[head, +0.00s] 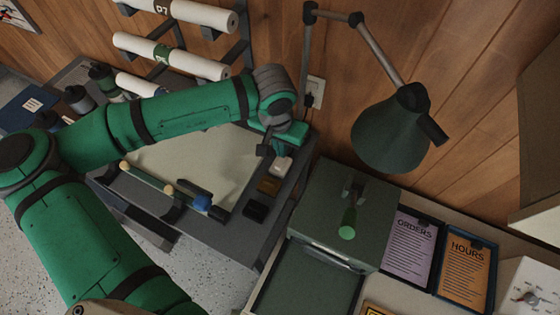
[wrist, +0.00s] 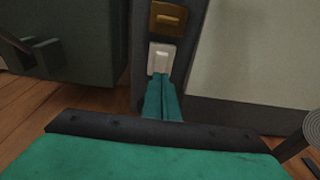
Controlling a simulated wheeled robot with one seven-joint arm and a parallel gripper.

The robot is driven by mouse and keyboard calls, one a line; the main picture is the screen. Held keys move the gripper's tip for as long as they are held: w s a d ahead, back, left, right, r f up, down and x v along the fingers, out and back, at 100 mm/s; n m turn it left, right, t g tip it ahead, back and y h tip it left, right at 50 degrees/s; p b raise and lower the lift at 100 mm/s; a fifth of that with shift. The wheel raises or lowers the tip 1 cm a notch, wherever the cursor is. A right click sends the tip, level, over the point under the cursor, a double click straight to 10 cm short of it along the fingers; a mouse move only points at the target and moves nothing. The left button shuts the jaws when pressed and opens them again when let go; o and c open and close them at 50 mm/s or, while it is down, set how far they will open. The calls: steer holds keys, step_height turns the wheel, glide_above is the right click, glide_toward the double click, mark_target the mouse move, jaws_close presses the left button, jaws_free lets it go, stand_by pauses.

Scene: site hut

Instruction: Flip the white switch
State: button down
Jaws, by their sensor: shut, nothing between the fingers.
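The white switch (head: 283,163) is at the far end of a short row of switches on the grey edge strip beside the pale board. In the wrist view the white switch (wrist: 161,55) shows its rocker facing the camera, just beyond the fingertips. My gripper (head: 279,149) is above and close to it, with closed green fingers. In the wrist view my gripper (wrist: 161,82) is shut and empty, its tips overlapping the lower edge of the white switch. I cannot tell whether they touch it.
An ochre switch (head: 269,185) and a black switch (head: 255,208) sit nearer along the strip. A dark green box (head: 325,222) with a green-handled lever stands right of it. A green lamp (head: 392,135) overhangs the box. Paper rolls (head: 175,58) hang behind my arm.

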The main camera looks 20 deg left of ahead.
mark_target(282, 160)
steer(key=shift+w+r, duration=0.15)
steer(key=shift+r, duration=2.05)
steer(key=shift+d, duration=0.15)
